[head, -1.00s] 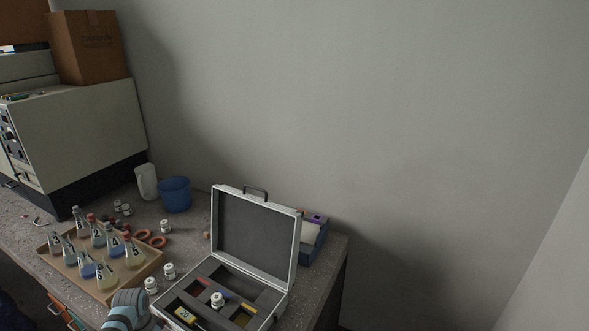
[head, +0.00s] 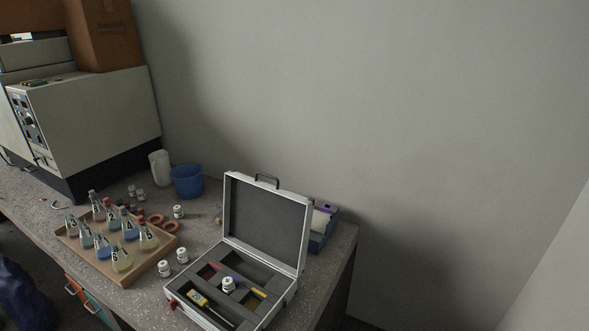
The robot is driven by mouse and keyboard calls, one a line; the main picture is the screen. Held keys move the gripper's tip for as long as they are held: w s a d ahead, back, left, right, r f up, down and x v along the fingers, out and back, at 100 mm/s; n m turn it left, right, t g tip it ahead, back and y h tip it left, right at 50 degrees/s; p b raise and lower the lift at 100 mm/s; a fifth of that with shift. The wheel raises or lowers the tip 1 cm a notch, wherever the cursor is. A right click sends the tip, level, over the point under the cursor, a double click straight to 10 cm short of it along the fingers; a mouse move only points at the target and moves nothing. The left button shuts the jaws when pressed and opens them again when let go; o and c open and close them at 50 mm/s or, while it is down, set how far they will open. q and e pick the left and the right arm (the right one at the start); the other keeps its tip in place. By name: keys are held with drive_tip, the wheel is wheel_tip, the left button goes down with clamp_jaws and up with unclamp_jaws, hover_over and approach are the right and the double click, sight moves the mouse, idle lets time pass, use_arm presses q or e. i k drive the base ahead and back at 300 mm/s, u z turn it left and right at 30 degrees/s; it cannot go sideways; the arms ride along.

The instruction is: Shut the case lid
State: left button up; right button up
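The silver case (head: 205,312) stands open on the bench, near its right end. Its lid (head: 264,222) is raised about upright at the back, with a dark handle (head: 266,180) on its top edge. The grey foam base holds a white jar (head: 228,285), a yellow tool (head: 198,299), and small red and orange items in compartments. Neither of my grippers is clearly in view.
A wooden tray (head: 124,281) of several labelled flasks stands left of the case, with small white jars between them. A blue bin (head: 319,241) stands behind the lid at right. A blue bucket (head: 187,181) and white cup (head: 160,168) stand further back.

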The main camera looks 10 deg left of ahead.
sight(271, 223)
drive_tip(key=z, duration=0.1)
drive_tip(key=k, duration=0.5)
drive_tip(key=u, duration=1.1)
drive_tip(key=i, duration=0.95)
drive_tip(key=u, duration=0.05)
